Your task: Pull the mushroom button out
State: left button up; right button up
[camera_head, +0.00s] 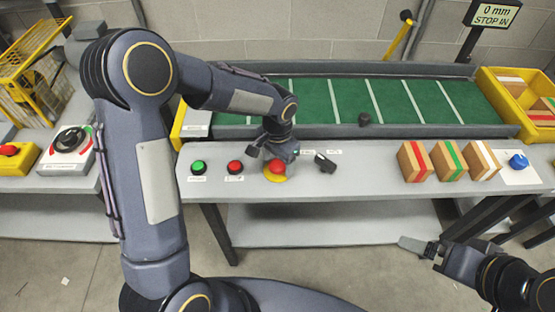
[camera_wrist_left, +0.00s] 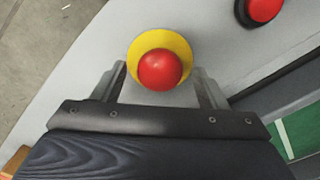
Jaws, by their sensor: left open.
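The mushroom button (camera_head: 276,167) is a red domed cap on a yellow round base, on the grey bench ledge. It also shows in the left wrist view (camera_wrist_left: 160,70). My left gripper (camera_head: 272,159) is right above it. In the left wrist view the open fingers (camera_wrist_left: 160,88) stand apart, one on each side of the red cap, with gaps visible; I cannot tell their exact height against it. A sign (camera_head: 494,14) reads "0 mm STOP IN". My right gripper (camera_head: 420,246) is at lower right, away from the button; its jaw opening is unclear.
A green button (camera_head: 198,167) and a flat red button (camera_head: 235,167) are left of the mushroom button. A black switch (camera_head: 325,162) is close on its right. Striped boxes (camera_head: 447,161) and a blue knob (camera_head: 518,160) are farther right. A green conveyor (camera_head: 350,100) runs behind.

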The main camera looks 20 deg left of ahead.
aim_at(277, 164)
pick_arm(q)
jog(key=c, duration=1.4)
jog(key=shift+r+p, duration=0.4)
jog(key=shift+r, duration=0.55)
jog(key=shift+w, duration=0.1)
jog(key=o, duration=1.4)
jog(key=shift+f, duration=0.1)
notch_tip(277, 164, up, 8)
